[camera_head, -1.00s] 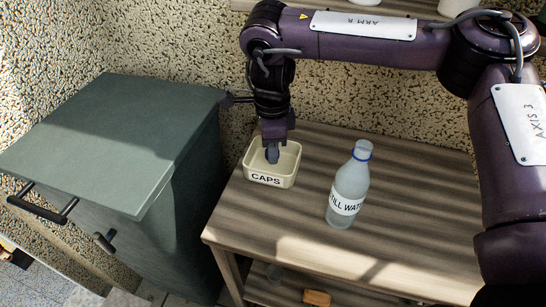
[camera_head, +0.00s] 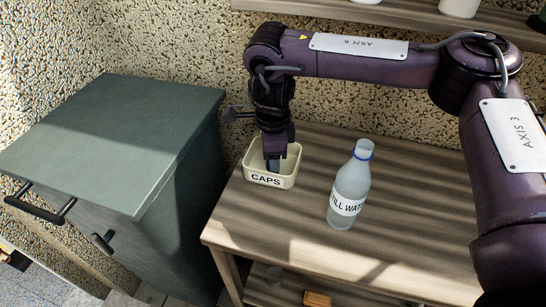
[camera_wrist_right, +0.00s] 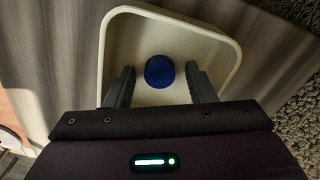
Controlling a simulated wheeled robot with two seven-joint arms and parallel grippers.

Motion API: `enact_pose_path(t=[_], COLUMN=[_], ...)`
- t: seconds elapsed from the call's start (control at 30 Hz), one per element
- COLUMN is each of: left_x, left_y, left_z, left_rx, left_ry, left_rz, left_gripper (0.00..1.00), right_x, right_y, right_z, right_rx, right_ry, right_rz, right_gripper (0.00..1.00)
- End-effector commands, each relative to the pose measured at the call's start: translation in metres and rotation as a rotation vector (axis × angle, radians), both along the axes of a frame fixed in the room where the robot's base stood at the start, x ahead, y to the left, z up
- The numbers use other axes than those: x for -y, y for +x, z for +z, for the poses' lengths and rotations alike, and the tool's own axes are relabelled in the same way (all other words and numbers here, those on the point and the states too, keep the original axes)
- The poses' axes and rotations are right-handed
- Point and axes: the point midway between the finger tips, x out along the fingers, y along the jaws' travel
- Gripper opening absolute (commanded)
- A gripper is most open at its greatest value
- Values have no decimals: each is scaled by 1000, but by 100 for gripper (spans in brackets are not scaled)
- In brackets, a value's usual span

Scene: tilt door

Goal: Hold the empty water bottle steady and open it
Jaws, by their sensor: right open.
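The water bottle (camera_head: 350,186) is clear with a white label and a blue ring at its neck. It stands upright on the wooden table, and its mouth shows no cap. A blue cap (camera_wrist_right: 160,71) lies in the cream tray (camera_wrist_right: 233,62) in the right wrist view. The tray, marked CAPS, also shows in the head view (camera_head: 267,180). My right gripper (camera_head: 273,166) points down into the tray. In the right wrist view its fingers (camera_wrist_right: 160,87) are apart, one on each side of the cap, with gaps between. My left gripper is not in view.
The wooden table (camera_head: 285,228) has free room in front of the tray and right of the bottle. A green cabinet (camera_head: 110,130) with dark handles stands at the left. A shelf (camera_head: 400,14) with white containers runs along the back wall.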

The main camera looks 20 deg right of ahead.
Motion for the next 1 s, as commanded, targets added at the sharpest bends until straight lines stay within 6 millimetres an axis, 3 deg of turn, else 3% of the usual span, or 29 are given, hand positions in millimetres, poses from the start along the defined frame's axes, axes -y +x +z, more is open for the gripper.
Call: enact_pose_path(t=[0.17,0.27,0.4,0.7,1.0], left_x=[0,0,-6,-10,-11], left_y=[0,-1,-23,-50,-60], left_z=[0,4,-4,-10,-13], left_rx=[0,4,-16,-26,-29], left_ry=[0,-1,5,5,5], left_rz=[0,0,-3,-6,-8], left_gripper=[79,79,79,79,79], right_x=[0,0,-1,0,0], right_y=[0,1,1,1,0], right_z=[4,17,47,105,123], right_rx=[1,4,6,4,0], right_ry=[0,-1,-1,-2,0], right_rz=[0,1,1,1,1], right_gripper=[50,50,50,50,50])
